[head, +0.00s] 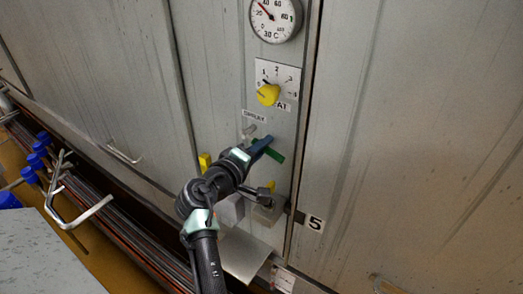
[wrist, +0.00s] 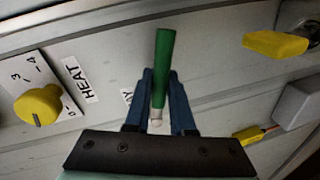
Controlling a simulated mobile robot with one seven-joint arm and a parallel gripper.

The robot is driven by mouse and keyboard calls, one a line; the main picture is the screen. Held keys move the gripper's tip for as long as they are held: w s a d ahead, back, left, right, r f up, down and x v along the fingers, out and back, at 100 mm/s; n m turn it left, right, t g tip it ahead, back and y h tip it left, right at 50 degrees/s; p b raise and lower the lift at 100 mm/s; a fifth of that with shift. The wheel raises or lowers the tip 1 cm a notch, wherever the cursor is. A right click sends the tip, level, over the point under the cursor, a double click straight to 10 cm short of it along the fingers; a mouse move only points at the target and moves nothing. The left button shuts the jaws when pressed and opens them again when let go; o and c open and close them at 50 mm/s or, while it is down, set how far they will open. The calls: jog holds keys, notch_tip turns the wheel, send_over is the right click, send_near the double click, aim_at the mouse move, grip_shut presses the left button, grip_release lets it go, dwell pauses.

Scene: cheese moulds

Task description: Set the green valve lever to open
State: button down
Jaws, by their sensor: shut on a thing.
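The green valve lever (wrist: 164,60) is on the grey panel, and its green bar stands up between the blue fingers of my gripper (wrist: 161,85) in the wrist view. The fingers are shut on it, one on each side. A pale metal piece shows at the lever's lower end. In the head view my gripper (head: 264,142) reaches up to the panel just below the SPRAY label (head: 254,116). There the lever (head: 275,155) slants down to the right, with its middle hidden behind the fingers.
A yellow HEAT knob (head: 268,94) and a round dial (head: 274,17) are above the lever. A yellow handle (head: 204,161) is to its left and a grey box (head: 268,210) below. Pipes (head: 100,195) and blue caps (head: 38,150) are at lower left.

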jog(key=shift+d+r+n+p, duration=0.1)
jog(key=shift+r+n+p, duration=0.5)
jog(key=shift+n, duration=0.3)
jog(key=shift+h, duration=0.3)
jog(key=c, duration=0.8)
grip_release()
jog(key=shift+o, duration=0.2)
jog(key=shift+s, duration=0.1)
jog(key=b+v, duration=0.4)
jog(key=v, duration=0.9)
jog(key=shift+r, duration=0.2)
